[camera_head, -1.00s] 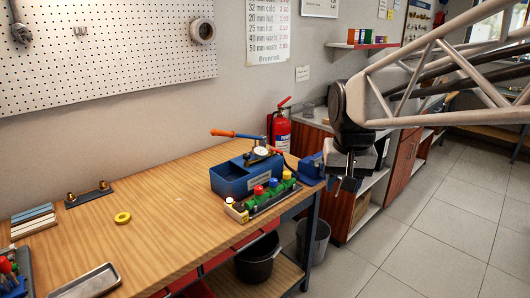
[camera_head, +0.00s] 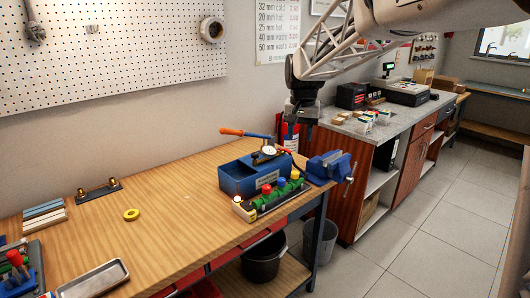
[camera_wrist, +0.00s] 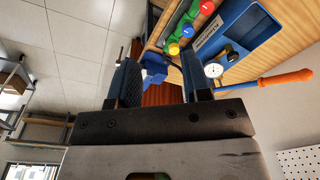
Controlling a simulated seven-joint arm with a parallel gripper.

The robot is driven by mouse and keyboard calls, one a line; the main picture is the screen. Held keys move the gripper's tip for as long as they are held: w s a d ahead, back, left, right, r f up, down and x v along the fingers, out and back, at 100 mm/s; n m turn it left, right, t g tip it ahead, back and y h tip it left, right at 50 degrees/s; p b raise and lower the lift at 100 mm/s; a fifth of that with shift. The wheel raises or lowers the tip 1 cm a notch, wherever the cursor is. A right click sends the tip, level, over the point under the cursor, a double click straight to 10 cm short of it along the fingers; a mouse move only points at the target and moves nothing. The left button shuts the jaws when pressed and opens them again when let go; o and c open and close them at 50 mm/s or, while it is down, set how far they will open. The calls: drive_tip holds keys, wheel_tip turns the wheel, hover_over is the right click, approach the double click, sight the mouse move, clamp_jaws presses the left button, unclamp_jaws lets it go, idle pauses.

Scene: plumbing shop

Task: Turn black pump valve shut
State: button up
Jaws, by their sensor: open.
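The blue test pump (camera_head: 236,183) stands on the wooden bench near its right end, with a round white gauge (camera_head: 268,150) and an orange-tipped lever (camera_head: 231,132). A small black knob (camera_wrist: 232,57) shows beside the gauge in the wrist view and looks like the pump valve. How far it is turned I cannot tell. My gripper (camera_head: 302,119) hangs above and behind the pump, pointing down, apart from everything. In the wrist view my gripper (camera_wrist: 162,80) is open with nothing between its fingers; the pump lies beyond and to the right of them.
A blue vise (camera_head: 328,167) is at the bench's right end. A fire extinguisher (camera_head: 289,135) stands behind. A yellow tape ring (camera_head: 131,214) lies on the clear bench to the left.

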drive_tip(key=w+a+f, duration=0.4)
drive_tip(key=w+a, duration=0.3)
drive_tip(key=w, duration=0.5)
drive_tip(key=g, duration=0.1)
hover_over(255, 154)
drive_tip(key=shift+m, duration=0.4)
drive_tip(key=f, duration=0.6)
drive_tip(key=shift+w, duration=0.2)
drive_tip(key=shift+f, duration=0.15)
drive_tip(key=shift+f, duration=3.75)
drive_tip(key=c, duration=0.6)
drive_tip(key=shift+c, duration=0.2)
